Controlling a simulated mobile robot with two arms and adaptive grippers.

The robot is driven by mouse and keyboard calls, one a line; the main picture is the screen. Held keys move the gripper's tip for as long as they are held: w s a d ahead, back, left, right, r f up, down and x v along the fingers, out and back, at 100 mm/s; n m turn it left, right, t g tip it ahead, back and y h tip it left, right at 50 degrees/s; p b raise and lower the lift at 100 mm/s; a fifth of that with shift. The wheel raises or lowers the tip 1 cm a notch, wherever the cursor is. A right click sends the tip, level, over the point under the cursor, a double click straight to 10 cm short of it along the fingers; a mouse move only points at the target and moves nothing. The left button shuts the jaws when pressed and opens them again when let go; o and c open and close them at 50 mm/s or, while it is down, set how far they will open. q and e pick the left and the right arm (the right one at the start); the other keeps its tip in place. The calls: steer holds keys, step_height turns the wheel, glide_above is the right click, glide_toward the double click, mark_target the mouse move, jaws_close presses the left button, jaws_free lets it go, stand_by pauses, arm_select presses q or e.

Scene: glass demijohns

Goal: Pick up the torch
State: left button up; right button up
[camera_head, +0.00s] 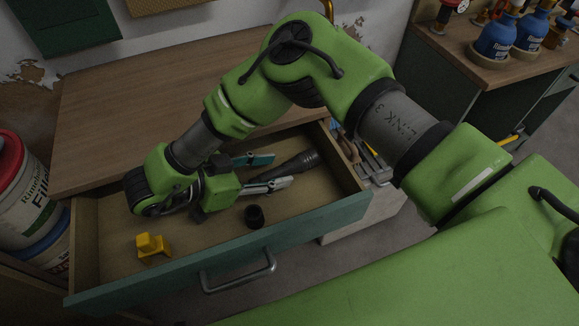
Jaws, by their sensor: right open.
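The torch (302,161) is a dark, ribbed cylinder lying in the open drawer (325,202), with its wider end pointing right. My right gripper (281,170) reaches into the drawer from the left side of the torch. Its two fingers are apart, one on the far side of the torch and one on the near side, with the torch's narrower part between them. I cannot tell whether either finger touches it. The rear end of the torch is hidden by the gripper. My left gripper is not in view.
A short black cylinder (254,216) and a yellow object (152,249) lie in the drawer near its front wall. The wooden top (150,100) behind is bare. Paint buckets (22,195) stand at left; blue bottles (495,38) stand on a cabinet at right.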

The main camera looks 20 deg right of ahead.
mark_target(284, 169)
steer(key=shift+x, duration=1.15)
jaws_close()
steer(key=shift+r, duration=0.15)
